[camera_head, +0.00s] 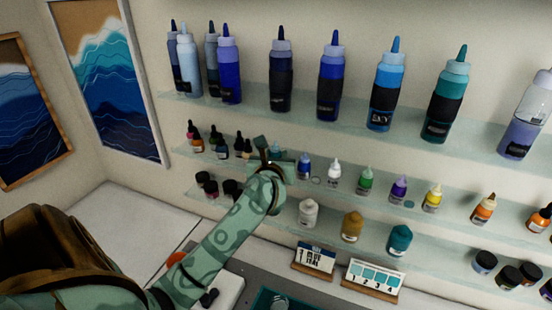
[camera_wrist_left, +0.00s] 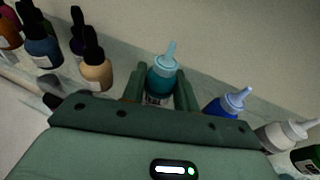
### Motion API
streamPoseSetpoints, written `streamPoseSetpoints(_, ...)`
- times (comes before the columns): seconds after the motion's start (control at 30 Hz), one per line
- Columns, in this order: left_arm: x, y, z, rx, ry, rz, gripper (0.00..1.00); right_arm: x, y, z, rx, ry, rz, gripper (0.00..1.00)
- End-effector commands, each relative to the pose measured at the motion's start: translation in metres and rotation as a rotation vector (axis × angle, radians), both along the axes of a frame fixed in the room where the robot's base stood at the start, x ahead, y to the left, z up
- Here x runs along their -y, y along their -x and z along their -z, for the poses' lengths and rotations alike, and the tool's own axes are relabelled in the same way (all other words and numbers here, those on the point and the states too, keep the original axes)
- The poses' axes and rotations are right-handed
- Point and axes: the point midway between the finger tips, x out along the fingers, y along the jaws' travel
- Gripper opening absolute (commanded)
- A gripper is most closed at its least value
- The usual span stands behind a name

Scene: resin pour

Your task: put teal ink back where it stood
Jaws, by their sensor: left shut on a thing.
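My left gripper (camera_head: 270,154) reaches in over the middle glass shelf in the head view. In the left wrist view it (camera_wrist_left: 160,92) is shut on the teal ink (camera_wrist_left: 161,80), a small teal bottle with a light-blue pointed nozzle. The bottle is upright between the two fingers. It is at the shelf row, between dropper bottles and a blue ink bottle (camera_head: 304,166). The gripper hides its lower part, so I cannot tell whether its base touches the shelf. In the head view the gripper hides most of it. My right gripper is not in view.
The middle shelf (camera_head: 459,217) holds white (camera_head: 334,172), green (camera_head: 366,180) and purple (camera_head: 399,189) bottles to the right. Dark dropper bottles (camera_head: 221,148) stand close on the left. Tall bottles stand on the shelf above. Jars stand on the shelf below.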

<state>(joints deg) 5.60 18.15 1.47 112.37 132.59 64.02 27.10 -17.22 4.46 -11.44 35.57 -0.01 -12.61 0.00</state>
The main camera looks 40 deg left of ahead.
Motion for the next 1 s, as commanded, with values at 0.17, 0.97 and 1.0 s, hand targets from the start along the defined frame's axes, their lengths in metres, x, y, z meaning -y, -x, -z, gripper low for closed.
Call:
streamPoseSetpoints(0.17, -0.001, -0.004, 0.010, 0.001, -0.001, 0.000, 0.08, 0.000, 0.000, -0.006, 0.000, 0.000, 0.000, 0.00)
streamPoseSetpoints(0.97, 0.003, 0.003, 0.010, 0.001, 0.000, 0.001, 0.52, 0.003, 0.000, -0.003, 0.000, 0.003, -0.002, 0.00)
streamPoseSetpoints(1.0, 0.007, 0.008, 0.009, 0.002, 0.001, 0.002, 0.52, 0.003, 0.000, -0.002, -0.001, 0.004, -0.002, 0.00)
